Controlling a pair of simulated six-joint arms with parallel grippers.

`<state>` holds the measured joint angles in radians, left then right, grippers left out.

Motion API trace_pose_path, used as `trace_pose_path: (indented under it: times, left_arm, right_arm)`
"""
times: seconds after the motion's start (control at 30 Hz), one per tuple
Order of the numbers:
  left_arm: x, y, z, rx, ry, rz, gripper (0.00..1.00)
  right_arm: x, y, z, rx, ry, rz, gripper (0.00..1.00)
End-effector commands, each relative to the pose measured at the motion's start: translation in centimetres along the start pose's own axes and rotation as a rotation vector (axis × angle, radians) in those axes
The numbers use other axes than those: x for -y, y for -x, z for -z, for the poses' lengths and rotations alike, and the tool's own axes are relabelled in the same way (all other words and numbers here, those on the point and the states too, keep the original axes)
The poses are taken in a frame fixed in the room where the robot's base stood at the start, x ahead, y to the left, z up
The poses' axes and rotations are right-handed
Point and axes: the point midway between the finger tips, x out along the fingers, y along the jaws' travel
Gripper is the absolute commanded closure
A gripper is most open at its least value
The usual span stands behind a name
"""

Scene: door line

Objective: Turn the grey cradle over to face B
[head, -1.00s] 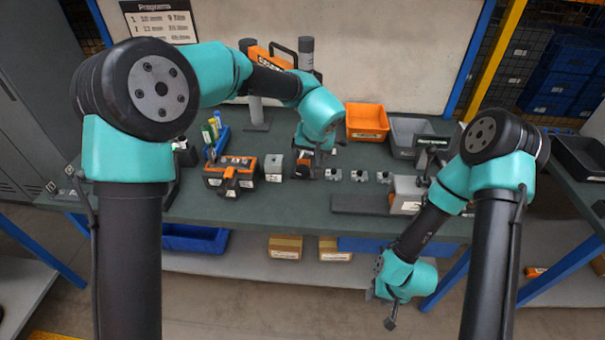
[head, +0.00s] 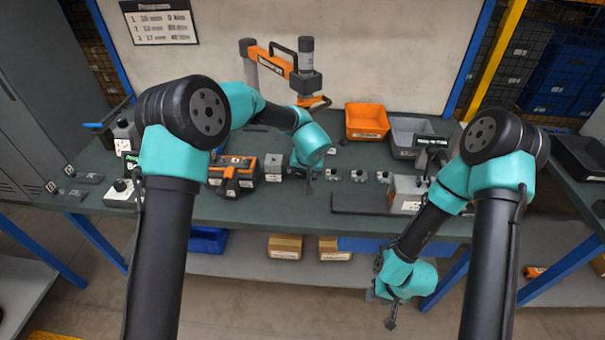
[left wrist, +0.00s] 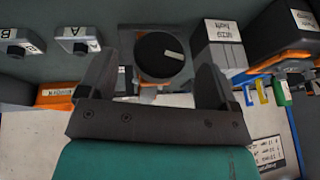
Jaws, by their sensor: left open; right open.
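My right gripper (head: 391,312) is open and empty, hanging low in front of the bench.
A grey labelled block (head: 274,165) and an orange-black tool (head: 233,174) stand left of my left gripper. An orange bin (head: 367,119) and a grey bin (head: 405,137) are behind.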

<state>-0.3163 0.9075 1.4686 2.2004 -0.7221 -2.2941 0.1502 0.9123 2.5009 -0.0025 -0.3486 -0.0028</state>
Motion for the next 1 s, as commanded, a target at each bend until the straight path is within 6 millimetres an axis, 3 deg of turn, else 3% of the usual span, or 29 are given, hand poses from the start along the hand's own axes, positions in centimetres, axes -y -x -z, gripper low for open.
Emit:
trace_pose_path:
  times: [0.2,0.6,1.0]
  left_arm:
    - [0.0,-2.9,0.0,0.001,0.001,0.000,0.16]
    - [0.0,-3.6,0.0,0.000,0.001,0.000,0.16]
    - [0.0,-3.6,0.0,0.000,0.001,-0.001,0.53]
  right_arm:
    - [0.0,0.0,0.0,0.000,0.000,0.000,0.57]
    - [0.0,0.0,0.0,0.000,0.000,0.000,0.57]
    - [0.0,0.0,0.0,0.000,0.000,0.000,0.57]
